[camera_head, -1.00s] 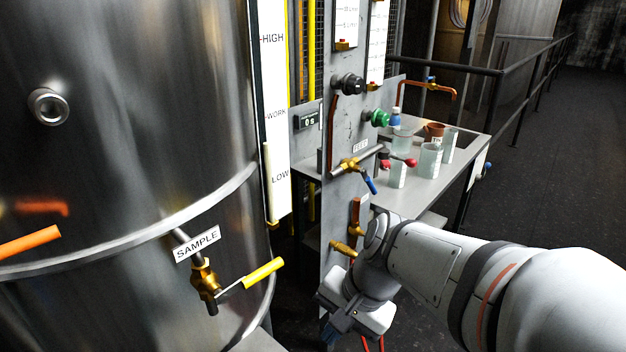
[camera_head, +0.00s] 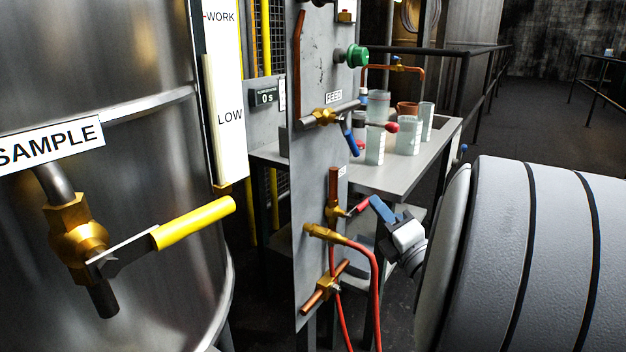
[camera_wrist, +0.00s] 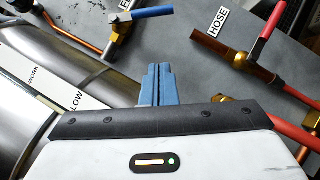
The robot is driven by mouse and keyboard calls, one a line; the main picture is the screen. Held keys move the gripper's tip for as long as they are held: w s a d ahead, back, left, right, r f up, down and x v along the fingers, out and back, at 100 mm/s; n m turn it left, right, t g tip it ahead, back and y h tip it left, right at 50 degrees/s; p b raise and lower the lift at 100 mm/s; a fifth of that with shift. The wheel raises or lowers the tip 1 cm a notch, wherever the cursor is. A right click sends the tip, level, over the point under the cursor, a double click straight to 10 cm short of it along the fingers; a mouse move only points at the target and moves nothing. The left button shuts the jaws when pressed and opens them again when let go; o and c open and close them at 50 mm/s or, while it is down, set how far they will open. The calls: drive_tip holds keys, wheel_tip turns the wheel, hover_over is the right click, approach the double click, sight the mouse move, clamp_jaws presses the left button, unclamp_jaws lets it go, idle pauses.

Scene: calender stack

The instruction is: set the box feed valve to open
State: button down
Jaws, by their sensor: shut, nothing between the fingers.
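The valve labelled FEED (camera_head: 325,117) is a brass body on a pipe at the panel's edge in the head view. Its blue lever (camera_head: 350,144) slants down, across the pipe. In the wrist view the blue lever (camera_wrist: 153,14) is at the top, pointing right from the brass body (camera_wrist: 119,27); its label is cut off by the frame edge. My gripper (camera_head: 376,205) is below the feed valve in the head view, beside the hose valve's red lever. In the wrist view my blue fingers (camera_wrist: 157,80) are together and empty, apart from the blue lever.
The hose valve (camera_wrist: 248,52) with a red lever and a HOSE label (camera_wrist: 218,20) is close on the right in the wrist view. Red hoses (camera_head: 375,290) hang below. A table (camera_head: 440,140) with beakers stands behind. The SAMPLE valve's yellow lever (camera_head: 193,222) juts out at left.

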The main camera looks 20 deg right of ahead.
drive_tip(key=w+r+p, duration=0.1)
drive_tip(key=p, duration=0.4)
approach(352, 151)
drive_tip(key=w+a, duration=0.3)
drive_tip(key=a, duration=0.1)
drive_tip(key=shift+w+d+r+b, duration=0.25)
drive_tip(key=shift+w+d+r, duration=0.3)
drive_tip(key=shift+w, duration=0.2)
drive_tip(key=shift+w+d+r+b, duration=0.25)
drive_tip(key=shift+w+d+r, duration=0.3)
drive_tip(key=shift+w, duration=0.2)
drive_tip(key=shift+d, duration=0.1)
drive_tip(key=shift+d+f, duration=0.1)
drive_tip(key=shift+d, duration=0.3)
drive_tip(key=shift+a+n+b, duration=0.15)
drive_tip(key=shift+n+b, duration=0.15)
drive_tip(key=shift+n, duration=0.1)
